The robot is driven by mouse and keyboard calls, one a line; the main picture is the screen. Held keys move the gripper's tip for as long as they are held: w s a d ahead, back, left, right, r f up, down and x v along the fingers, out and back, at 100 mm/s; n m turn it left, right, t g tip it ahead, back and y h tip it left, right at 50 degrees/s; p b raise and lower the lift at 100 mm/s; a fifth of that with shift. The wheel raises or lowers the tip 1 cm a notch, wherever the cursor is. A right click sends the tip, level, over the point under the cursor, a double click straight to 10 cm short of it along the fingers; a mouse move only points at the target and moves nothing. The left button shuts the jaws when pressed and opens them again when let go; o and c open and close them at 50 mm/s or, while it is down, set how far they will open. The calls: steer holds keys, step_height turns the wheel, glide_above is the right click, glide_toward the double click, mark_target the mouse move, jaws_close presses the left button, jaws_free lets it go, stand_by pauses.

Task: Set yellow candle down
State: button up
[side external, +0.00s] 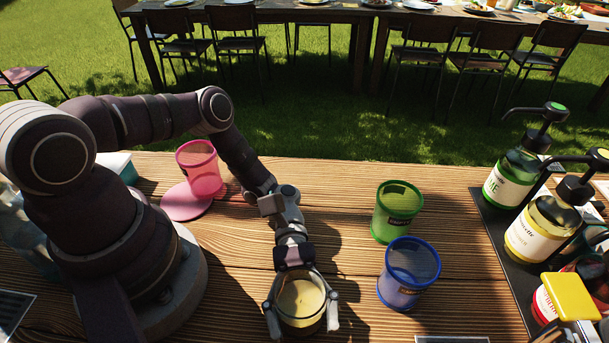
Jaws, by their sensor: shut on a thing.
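The yellow candle (300,297) is a pale yellow round candle in a clear glass. It is upright at the lower middle of the side external view. My gripper (301,318) reaches down over it, with one finger on each side of the glass, and is shut on it. The candle is over or on the wooden table (330,215) near the front edge of the picture. Whether its base touches the wood cannot be told from this view.
Pump bottles (540,228) stand on a dark mat at right. Bare wood lies between the candle and cups.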

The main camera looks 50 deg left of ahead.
step_height(320, 180, up, 15)
steer(key=w+d+n+t+h, duration=0.2)
steer(key=w+d+n+t, duration=0.1)
steer(key=w+n+t, duration=0.1)
steer(key=shift+w+f+t, duration=0.2)
steer(key=shift+w+t, duration=0.7)
steer(key=shift+w, duration=0.35)
steer(key=w+n+t, duration=0.2)
steer(key=w+t, duration=0.1)
steer(key=w+n+t, duration=0.2)
steer(key=w+t, duration=0.1)
steer(key=w+n+t, duration=0.1)
steer(key=w+t, duration=0.2)
steer(key=shift+w+d+f+n, duration=0.25)
steer(key=shift+w+n, duration=0.05)
steer(key=shift+n, duration=0.1)
steer(key=w+a+n+t+y, duration=1.3)
steer(key=w+y, duration=0.1)
step_height(320, 180, down, 13)
steer(key=shift+f, duration=0.1)
steer(key=shift+w+a+f, duration=0.1)
steer(key=shift+f, duration=0.2)
steer(key=shift+f, duration=0.15)
